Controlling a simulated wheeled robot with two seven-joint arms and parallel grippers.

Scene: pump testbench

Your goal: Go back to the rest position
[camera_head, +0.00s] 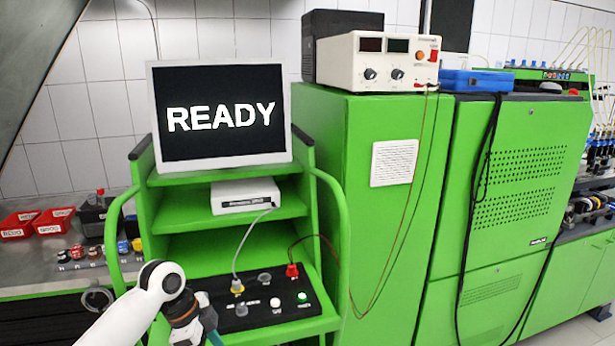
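My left arm reaches in from the lower left, white with a black joint. Its wrist and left gripper (207,328) are at the bottom edge, in front of the left part of the black control panel (256,325). The gripper is small and partly cut off, so I cannot tell whether its fingers are open or shut. A teal piece shows beside it, but I cannot tell what it is. My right arm and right gripper are out of view.
The green cart carries a monitor (222,114) reading "READY", a white box (245,196) and plugged cables. Red bins (54,221) stand on the left bench. A green cabinet (377,245) with a power supply (382,62) on top stands to the right; cables hang down its front.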

